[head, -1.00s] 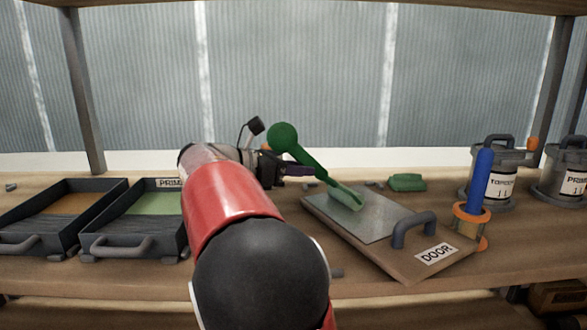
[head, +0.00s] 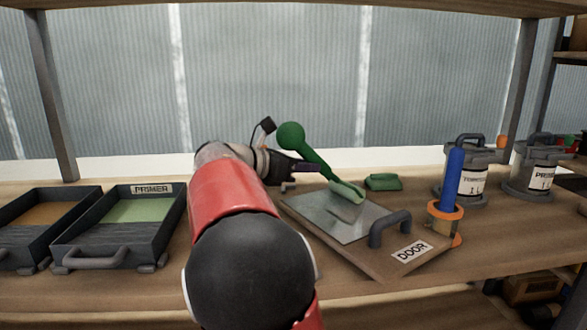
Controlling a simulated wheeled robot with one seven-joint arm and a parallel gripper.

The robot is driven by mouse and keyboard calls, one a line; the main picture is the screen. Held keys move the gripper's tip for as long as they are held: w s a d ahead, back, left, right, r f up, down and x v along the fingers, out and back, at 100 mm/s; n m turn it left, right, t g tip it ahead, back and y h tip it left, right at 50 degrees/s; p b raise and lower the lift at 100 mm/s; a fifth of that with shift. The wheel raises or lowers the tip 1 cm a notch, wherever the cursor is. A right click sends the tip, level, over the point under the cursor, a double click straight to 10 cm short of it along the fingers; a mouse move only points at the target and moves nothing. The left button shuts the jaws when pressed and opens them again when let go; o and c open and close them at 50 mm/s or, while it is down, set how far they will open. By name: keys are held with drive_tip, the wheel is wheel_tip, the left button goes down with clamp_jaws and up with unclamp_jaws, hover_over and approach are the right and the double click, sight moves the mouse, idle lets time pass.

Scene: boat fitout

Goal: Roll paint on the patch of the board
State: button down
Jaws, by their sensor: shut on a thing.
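My gripper (head: 306,169) is shut on a green paint roller (head: 318,165). The roller's round knob end points up and its pale green roller head (head: 347,191) is down over the board. The wooden board (head: 395,252) lies on the bench, with a grey patch (head: 340,219), a dark handle and a "DOOR" label. The roller head is over the far right part of the patch and seems to touch it. No green paint clearly shows on the patch. My arm hides part of the bench left of the board.
A "PRIMER" tray (head: 172,206) with pale green paint and a tray (head: 8,247) with brown content stand at left. A blue-handled tool in an orange-rimmed holder (head: 444,225) stands close to the board's right side. A green block (head: 383,182) lies behind; cans (head: 466,179) stand right.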

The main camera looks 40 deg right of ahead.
drive_tip(key=shift+d+r, duration=0.1)
drive_tip(key=shift+d, duration=0.55)
drive_tip(key=shift+f+v, duration=0.2)
drive_tip(key=shift+v, duration=0.6)
drive_tip(key=shift+f+v, duration=0.15)
drive_tip(key=shift+v, duration=0.6)
drive_tip(key=shift+f+v, duration=0.2)
drive_tip(key=shift+v, duration=0.6)
drive_tip(key=shift+a+f, duration=0.1)
drive_tip(key=shift+a, duration=0.1)
drive_tip(key=shift+f+v, duration=0.2)
drive_tip(key=shift+v, duration=0.55)
drive_tip(key=shift+f+v, duration=0.15)
drive_tip(key=shift+v, duration=0.6)
drive_tip(key=shift+f+v, duration=0.2)
drive_tip(key=shift+v, duration=0.55)
drive_tip(key=shift+s+a, duration=0.1)
drive_tip(key=shift+a, duration=0.05)
